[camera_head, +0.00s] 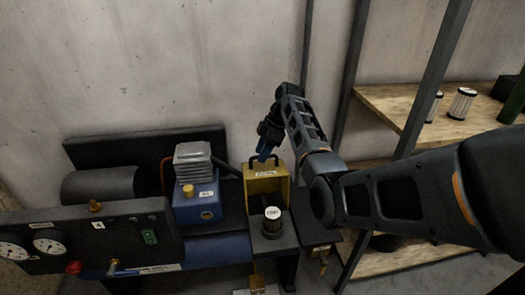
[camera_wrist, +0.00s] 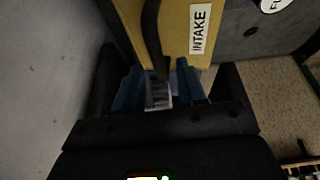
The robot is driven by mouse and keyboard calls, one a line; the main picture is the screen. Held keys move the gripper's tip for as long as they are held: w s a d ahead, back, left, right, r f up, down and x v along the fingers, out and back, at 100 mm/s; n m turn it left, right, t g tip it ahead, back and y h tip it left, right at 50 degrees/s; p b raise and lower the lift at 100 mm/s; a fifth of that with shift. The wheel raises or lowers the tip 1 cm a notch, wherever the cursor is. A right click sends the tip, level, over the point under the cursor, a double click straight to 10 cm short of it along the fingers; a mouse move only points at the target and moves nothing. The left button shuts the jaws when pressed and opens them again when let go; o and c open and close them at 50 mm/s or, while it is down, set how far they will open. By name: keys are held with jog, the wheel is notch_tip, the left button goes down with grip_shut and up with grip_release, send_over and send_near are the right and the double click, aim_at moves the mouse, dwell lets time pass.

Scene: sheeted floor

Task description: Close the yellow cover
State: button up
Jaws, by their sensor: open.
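The yellow cover (camera_head: 262,187) stands upright behind a filter (camera_head: 272,222) on the machine, so it is raised and leaves the filter exposed. In the wrist view the yellow cover (camera_wrist: 178,22) fills the upper middle, with a white INTAKE label. A black handle (camera_wrist: 153,42) runs along its edge and reaches down between my fingers. My gripper (camera_head: 265,152) is at the top of the cover. In the wrist view its blue fingers (camera_wrist: 158,85) are apart, one on each side of the handle. Whether they touch it is not clear.
A blue pump unit (camera_head: 196,205) stands just left of the cover. A gauge panel (camera_head: 85,240) is at the lower left. A wooden shelf (camera_head: 395,105) with filters and dark uprights is at the right. The wall is close behind.

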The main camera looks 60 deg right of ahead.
jog(key=shift+c, duration=0.2)
grip_shut()
dwell(0.5)
